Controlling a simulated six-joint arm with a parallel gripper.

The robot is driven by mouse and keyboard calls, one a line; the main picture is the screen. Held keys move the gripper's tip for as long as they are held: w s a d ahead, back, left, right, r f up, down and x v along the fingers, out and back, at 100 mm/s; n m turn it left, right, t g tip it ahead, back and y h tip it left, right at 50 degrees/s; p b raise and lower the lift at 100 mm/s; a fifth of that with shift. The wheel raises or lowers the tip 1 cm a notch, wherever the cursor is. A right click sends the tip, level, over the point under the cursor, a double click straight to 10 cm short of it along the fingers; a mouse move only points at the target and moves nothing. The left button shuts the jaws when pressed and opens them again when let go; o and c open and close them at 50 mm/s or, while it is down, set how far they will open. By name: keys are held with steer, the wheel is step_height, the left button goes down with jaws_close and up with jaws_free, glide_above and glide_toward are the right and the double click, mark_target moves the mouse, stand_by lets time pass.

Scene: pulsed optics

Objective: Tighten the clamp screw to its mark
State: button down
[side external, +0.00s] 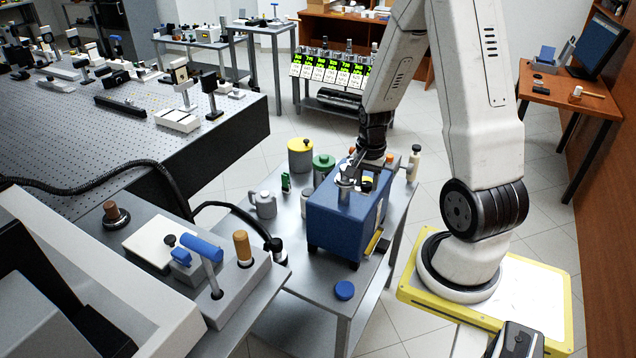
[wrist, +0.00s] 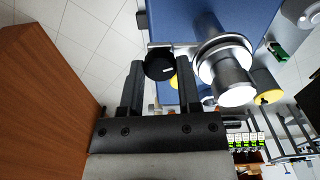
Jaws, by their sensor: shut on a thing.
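The clamp screw's black round knob (wrist: 160,66) with a short white line lies between the fingertips of my gripper (wrist: 161,75) in the wrist view. My gripper is shut on this knob. To the right of it, a metal clamp ring (wrist: 224,47) surrounds a silver cylinder (wrist: 235,88). Both are beside the blue housing (wrist: 170,20). In the side view my gripper (side external: 352,176) is at the top of the blue box (side external: 334,228), and the knob is too small to make out there. I cannot make out a separate mark for the screw.
The box stands on a grey table (side external: 312,283). A bench with a blue-handled lever (side external: 203,249) is at the left front.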

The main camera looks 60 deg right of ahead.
steer(key=m, duration=0.5)
steer(key=shift+m, duration=0.3)
steer(key=m, duration=1)
steer(key=shift+m, duration=0.4)
steer(key=m, duration=0.6)
steer(key=shift+c, duration=1.5)
jaws_free()
steer(key=shift+r, duration=0.2)
